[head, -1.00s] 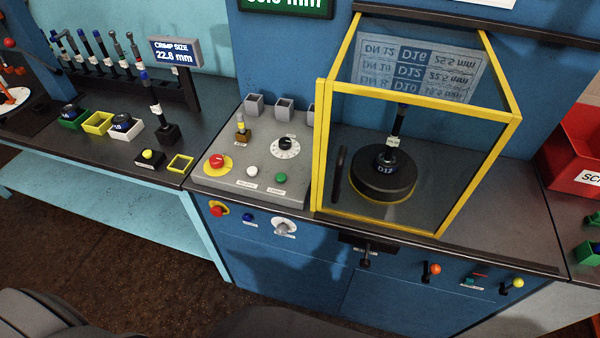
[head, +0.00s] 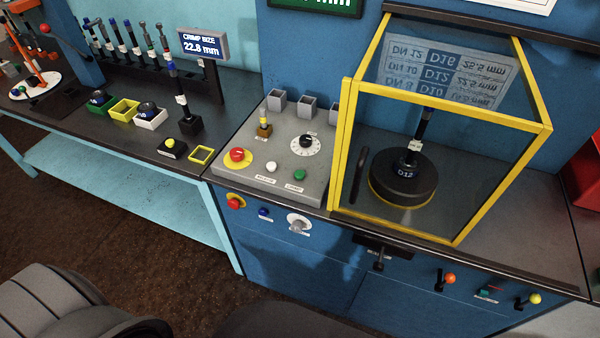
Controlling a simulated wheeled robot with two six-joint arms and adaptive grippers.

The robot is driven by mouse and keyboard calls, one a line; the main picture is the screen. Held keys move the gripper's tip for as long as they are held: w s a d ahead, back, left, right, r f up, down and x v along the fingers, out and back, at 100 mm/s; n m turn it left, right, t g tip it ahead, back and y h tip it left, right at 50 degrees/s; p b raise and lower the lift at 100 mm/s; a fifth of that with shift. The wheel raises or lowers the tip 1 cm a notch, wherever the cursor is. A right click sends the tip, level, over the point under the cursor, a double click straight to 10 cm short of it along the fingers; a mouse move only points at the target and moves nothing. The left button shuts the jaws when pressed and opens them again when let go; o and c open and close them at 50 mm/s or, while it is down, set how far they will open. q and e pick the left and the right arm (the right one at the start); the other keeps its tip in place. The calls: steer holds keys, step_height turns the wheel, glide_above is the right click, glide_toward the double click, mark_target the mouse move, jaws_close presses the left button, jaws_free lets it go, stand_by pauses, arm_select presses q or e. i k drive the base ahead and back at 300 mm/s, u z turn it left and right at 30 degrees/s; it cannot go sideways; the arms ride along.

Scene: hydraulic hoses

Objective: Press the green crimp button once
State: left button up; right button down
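The green crimp button (head: 299,175) sits on the sloped grey control panel (head: 262,184), at its front right, with a small white label below it. A white button (head: 271,167) is to its left, and a red mushroom button on a yellow disc (head: 237,156) is further left. Right of the panel, the yellow-framed clear guard (head: 346,150) stands around a black die head marked D12 (head: 404,175), with a hose upright in it. Neither gripper is in view. Dark grey parts of my own body show at the bottom left.
A black dial (head: 306,142) and a small brass-coloured part (head: 264,129) are on the panel. A display (head: 203,44) reads crimp size 22.8 mm. Coloured trays (head: 124,110) and a hose rack are on the left bench. Levers (head: 446,280) stick out of the cabinet front.

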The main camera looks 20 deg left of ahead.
mark_target(299, 174)
steer(key=k, duration=1.35)
steer(key=z, duration=0.85)
steer(key=i, duration=1.55)
steer(key=u, duration=0.85)
